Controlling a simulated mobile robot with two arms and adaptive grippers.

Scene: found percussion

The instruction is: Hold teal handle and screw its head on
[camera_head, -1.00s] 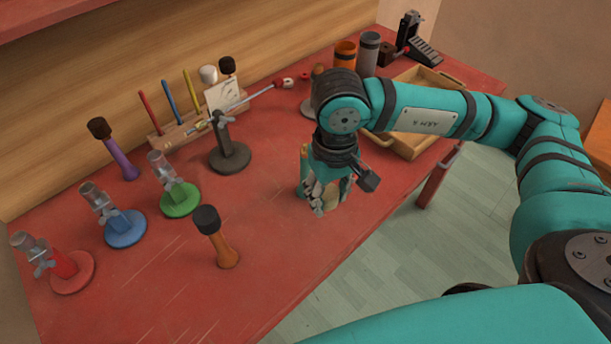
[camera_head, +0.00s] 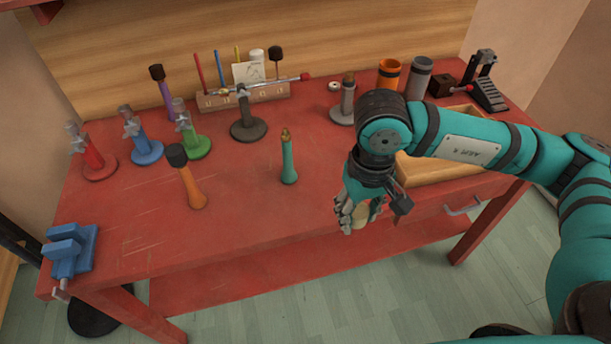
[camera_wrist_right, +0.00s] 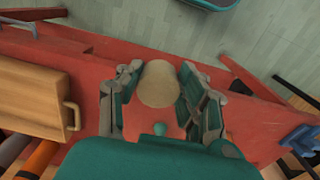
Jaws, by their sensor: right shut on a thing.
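The teal handle (camera_head: 288,162) stands upright on the red bench in the head view. Its narrow top ends in a brass-coloured tip, with no head on it. My right gripper (camera_head: 358,214) is to the right of the handle and nearer the bench's front edge, apart from it. It is shut on a round tan thing (camera_wrist_right: 158,83), which looks like a mallet head. In the head view the tan thing (camera_head: 363,213) is mostly hidden by the fingers. My left gripper is not in view.
An orange mallet (camera_head: 190,178) with a dark head stands left of the handle. A grey stand (camera_head: 246,128) holds a rod behind it. Clamp stands in red (camera_head: 94,160), blue (camera_head: 143,148) and green (camera_head: 192,142) are farther left. A wooden tray (camera_head: 440,168) lies beyond my right arm.

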